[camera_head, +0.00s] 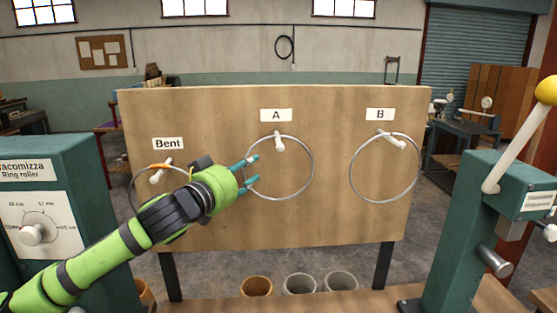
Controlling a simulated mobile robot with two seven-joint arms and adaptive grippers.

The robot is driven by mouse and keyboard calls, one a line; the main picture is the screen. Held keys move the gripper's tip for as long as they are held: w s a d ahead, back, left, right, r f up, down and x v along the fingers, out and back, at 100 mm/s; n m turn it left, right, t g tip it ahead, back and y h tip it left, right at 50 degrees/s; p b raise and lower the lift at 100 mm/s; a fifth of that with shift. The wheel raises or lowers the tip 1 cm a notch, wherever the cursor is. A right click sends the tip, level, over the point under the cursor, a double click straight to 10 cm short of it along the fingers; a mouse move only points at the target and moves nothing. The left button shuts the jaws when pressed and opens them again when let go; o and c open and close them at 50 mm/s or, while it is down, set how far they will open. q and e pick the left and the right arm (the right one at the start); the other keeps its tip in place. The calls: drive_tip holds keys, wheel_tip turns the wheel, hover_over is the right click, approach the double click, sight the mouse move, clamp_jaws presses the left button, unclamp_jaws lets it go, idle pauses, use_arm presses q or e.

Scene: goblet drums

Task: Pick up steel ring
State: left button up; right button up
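A thin steel ring (314,168) hangs on the white peg (279,144) under the label A on the upright wooden board. A second steel ring (420,168) hangs on the peg under the label B. A third ring (132,190) hangs under the label Bent, partly hidden behind my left arm. My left gripper (250,173) has teal fingers spread apart at the left edge of the A ring. The fingers overlap the ring in the picture; I cannot tell whether they touch it. My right gripper is not in view.
A teal ring roller (50,170) stands at the left. A teal machine (470,220) with a yellow-knobbed lever stands at the right. Several cups, including an orange one (257,286), sit below the board (230,115). The space in front of the board's right half is clear.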

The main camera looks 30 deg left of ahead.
use_arm(q)
clamp_jaws()
drive_tip(key=shift+r, duration=0.15)
idle(0.4)
wheel_tip(320, 180, up, 10)
drive_tip(key=shift+f+p, duration=0.1)
drive_tip(key=shift+p, duration=0.2)
drive_tip(key=shift+d, duration=0.1)
idle(0.4)
drive_tip(key=s+d+r+b, duration=0.1)
drive_tip(key=s+d+r, duration=0.2)
drive_tip(key=s, duration=0.4)
drive_tip(key=s+d+r, duration=0.3)
drive_tip(key=s+d, duration=0.3)
drive_tip(key=s, duration=0.2)
drive_tip(key=shift+s+d+b, duration=0.15)
drive_tip(key=shift+b, duration=0.25)
idle(0.6)
